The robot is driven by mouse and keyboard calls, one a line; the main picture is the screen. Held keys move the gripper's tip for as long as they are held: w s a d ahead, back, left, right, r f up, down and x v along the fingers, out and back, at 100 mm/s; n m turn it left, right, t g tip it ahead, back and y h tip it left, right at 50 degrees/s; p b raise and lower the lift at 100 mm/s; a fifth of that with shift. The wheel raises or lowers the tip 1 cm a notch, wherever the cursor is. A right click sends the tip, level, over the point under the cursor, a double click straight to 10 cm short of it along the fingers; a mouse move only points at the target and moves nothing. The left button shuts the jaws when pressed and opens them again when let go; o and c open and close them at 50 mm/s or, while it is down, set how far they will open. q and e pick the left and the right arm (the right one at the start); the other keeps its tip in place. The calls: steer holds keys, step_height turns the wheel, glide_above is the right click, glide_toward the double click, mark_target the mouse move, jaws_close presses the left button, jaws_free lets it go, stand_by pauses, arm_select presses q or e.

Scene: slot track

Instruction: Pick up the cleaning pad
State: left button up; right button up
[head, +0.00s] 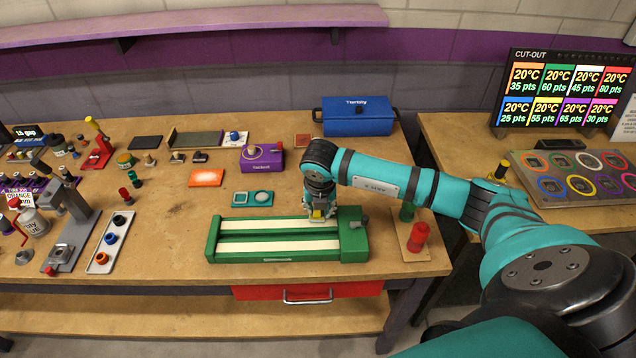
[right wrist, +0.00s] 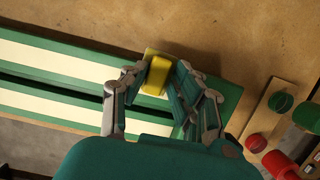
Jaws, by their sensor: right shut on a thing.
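The cleaning pad, a small yellow block, shows in the head view (head: 317,214) and in the right wrist view (right wrist: 157,76). It is at the far edge of the green slot track (head: 237,249), toward the track's right end. My right gripper (head: 320,212) points down over it and is shut on it, with a finger on each side in the right wrist view (right wrist: 158,80). Whether the pad rests on the track or is slightly lifted, I cannot tell. My left gripper is not in view.
Red and green cylinders (head: 418,237) stand on a wooden board right of the track. A teal tray (head: 252,199) lies behind the track, and a purple box (head: 262,158) and a blue toolbox (head: 358,117) are farther back.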

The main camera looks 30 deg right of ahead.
steer(key=s+a+p, duration=0.1)
steer(key=s+a, duration=0.4)
steer(key=s, duration=0.4)
steer(key=s+a+p, duration=0.1)
steer(key=s+a, duration=0.5)
steer(key=s, duration=0.4)
steer(key=shift+a, duration=0.3)
